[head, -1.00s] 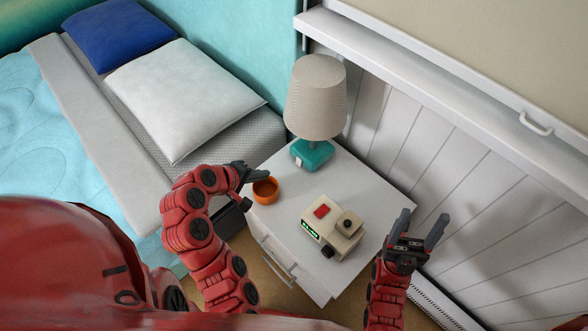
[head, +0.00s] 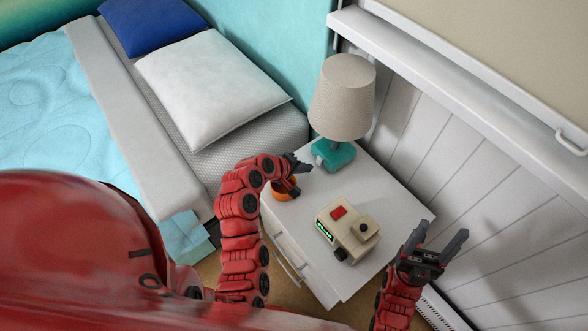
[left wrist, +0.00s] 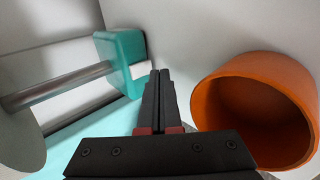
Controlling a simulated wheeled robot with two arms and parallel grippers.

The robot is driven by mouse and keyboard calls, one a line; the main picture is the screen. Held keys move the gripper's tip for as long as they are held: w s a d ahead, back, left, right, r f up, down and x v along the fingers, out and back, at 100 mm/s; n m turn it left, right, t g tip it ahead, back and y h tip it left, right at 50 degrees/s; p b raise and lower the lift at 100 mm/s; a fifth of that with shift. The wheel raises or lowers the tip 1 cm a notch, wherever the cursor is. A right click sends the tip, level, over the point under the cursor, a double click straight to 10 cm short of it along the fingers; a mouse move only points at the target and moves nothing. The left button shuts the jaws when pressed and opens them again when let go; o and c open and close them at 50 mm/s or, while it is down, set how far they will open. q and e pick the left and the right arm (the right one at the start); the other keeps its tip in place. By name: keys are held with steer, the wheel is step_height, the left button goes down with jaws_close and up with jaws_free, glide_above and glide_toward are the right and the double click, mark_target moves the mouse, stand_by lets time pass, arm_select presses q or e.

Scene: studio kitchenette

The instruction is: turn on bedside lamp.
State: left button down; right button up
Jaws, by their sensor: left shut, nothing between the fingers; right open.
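The bedside lamp stands upright at the back of the white nightstand (head: 385,190), with a beige shade (head: 343,97) and a teal base (head: 338,157). A white switch (head: 321,158) sits on the base's near left side. In the left wrist view the base (left wrist: 118,58) and switch (left wrist: 140,70) lie just beyond my fingertips. My left gripper (head: 303,168) is shut and empty, close to the switch and above the orange bowl; a small gap seems to remain. My right gripper (head: 438,238) is open and empty off the nightstand's right side.
An orange bowl (head: 283,194) is under my left wrist and beside the fingers in the left wrist view (left wrist: 230,90). A beige clock device (head: 345,235) stands near the front. The bed with a white pillow (head: 210,85) is at left; a panelled wall (head: 440,140) is at right.

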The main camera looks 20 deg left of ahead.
mark_target(319, 161)
arm_select(q)
steer(key=shift+w+d, duration=0.3)
steer(key=shift+w, duration=0.2)
steer(key=shift+w+d, duration=0.3)
steer(key=shift+w, duration=0.2)
steer(key=shift+w+d, duration=0.1)
steer(key=shift+f, duration=0.1)
steer(key=shift+p, duration=0.3)
steer(key=shift+r+p, duration=0.6)
steer(key=shift+r, duration=0.25)
